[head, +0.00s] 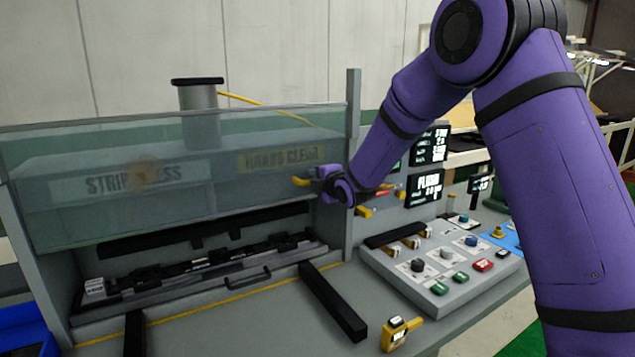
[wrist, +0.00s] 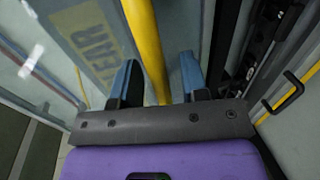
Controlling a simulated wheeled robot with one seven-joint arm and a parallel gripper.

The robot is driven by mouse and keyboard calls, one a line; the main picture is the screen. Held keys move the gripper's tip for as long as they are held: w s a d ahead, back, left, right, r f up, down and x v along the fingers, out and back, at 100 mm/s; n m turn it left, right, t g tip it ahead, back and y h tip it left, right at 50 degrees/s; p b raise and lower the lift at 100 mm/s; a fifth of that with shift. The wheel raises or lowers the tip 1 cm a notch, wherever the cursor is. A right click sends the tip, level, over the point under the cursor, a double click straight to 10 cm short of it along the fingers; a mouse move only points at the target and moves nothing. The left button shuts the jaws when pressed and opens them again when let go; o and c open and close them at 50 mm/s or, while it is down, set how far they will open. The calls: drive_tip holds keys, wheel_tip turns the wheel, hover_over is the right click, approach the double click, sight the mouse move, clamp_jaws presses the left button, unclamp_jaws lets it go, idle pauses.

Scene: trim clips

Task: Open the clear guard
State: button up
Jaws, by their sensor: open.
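The clear guard (head: 120,215) is a tinted see-through panel across the front of the press on the left in the head view. Its lower edge hangs above the tooling bed, leaving a gap beneath. A yellow handle bar (head: 301,182) shows at the guard's right side, mostly hidden by my gripper (head: 318,183). In the wrist view the yellow bar (wrist: 145,40) runs between the two blue fingers of my gripper (wrist: 158,78). The fingers are open, with space on both sides of the bar. I cannot tell whether either finger touches it.
A grey button panel (head: 445,262) stands right of the press, below dark display screens (head: 425,188). A black bar (head: 333,302) and a small yellow device (head: 400,333) lie on the bench front. A blue bin (head: 22,330) is at lower left. A grey post (head: 352,150) stands beside my gripper.

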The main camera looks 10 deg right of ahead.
drive_tip(key=v, duration=1)
drive_tip(key=shift+s, duration=0.35)
drive_tip(key=shift+d+r, duration=0.1)
drive_tip(key=shift+d, duration=0.05)
drive_tip(key=s+d+r+m+g+h, duration=0.2)
drive_tip(key=s+d+r+m, duration=0.3)
drive_tip(key=s, duration=0.4)
drive_tip(key=s+d+r+m+g+h, duration=0.25)
drive_tip(key=s+d+m, duration=0.25)
drive_tip(key=s+m, duration=0.3)
drive_tip(key=s+d+m+g, duration=0.1)
drive_tip(key=s+m, duration=0.3)
drive_tip(key=s, duration=0.8)
drive_tip(key=s+d+m+g, duration=0.2)
drive_tip(key=s+m+g, duration=0.2)
drive_tip(key=s, duration=0.8)
drive_tip(key=shift+s+m+h, duration=0.3)
drive_tip(key=shift+m+h, duration=0.15)
drive_tip(key=shift+m, duration=0.05)
drive_tip(key=shift+w+f, duration=0.1)
